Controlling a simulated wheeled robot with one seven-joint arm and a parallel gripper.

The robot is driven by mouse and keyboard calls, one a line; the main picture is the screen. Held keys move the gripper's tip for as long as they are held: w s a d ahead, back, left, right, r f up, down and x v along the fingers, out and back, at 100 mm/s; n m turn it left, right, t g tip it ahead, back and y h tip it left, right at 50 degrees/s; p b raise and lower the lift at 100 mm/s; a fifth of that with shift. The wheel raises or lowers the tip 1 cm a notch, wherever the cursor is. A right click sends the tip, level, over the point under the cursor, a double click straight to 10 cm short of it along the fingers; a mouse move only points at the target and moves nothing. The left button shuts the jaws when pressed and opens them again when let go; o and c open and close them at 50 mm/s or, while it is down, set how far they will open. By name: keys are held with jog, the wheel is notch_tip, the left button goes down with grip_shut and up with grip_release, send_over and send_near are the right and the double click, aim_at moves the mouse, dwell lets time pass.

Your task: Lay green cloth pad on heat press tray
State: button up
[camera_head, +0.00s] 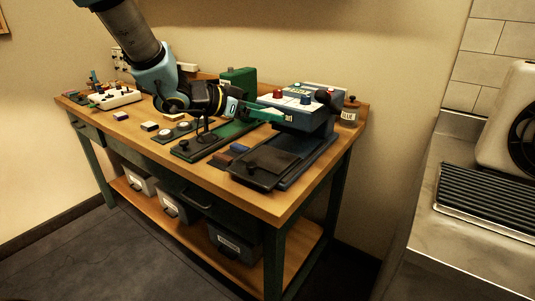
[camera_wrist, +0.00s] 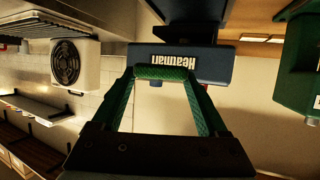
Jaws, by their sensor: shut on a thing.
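My gripper (camera_head: 272,114) is level in front of the blue heat press (camera_head: 305,108), above the table. In the wrist view its two green fingers (camera_wrist: 163,78) are shut on the green cloth pad (camera_wrist: 163,73), which shows as a narrow textured green band across the fingertips. In the head view the pad is hard to tell from the green fingers. The heat press, with its white lettering (camera_wrist: 180,58), is behind the pad in the wrist view. The dark heat press tray (camera_head: 268,165) lies low at the front of the press, below and apart from my gripper, with nothing seen on it.
A green machine (camera_head: 238,82) with a dark base stands left of the press. A white box with knobs (camera_head: 115,98) is at the table's far left. The front right tabletop (camera_head: 285,205) is clear.

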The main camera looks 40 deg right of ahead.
aim_at(264, 160)
notch_tip(264, 160, down, 11)
jog(key=shift+f, duration=0.1)
dwell(0.3)
jog(key=shift+f, duration=0.1)
jog(key=o, duration=1.2)
jog(key=shift+o, duration=0.2)
jog(key=shift+r, duration=0.2)
jog(key=b+v, duration=0.2)
jog(key=v, duration=1)
jog(key=shift+f, duration=0.2)
jog(key=shift+w+a, duration=0.1)
jog(key=shift+a, duration=0.05)
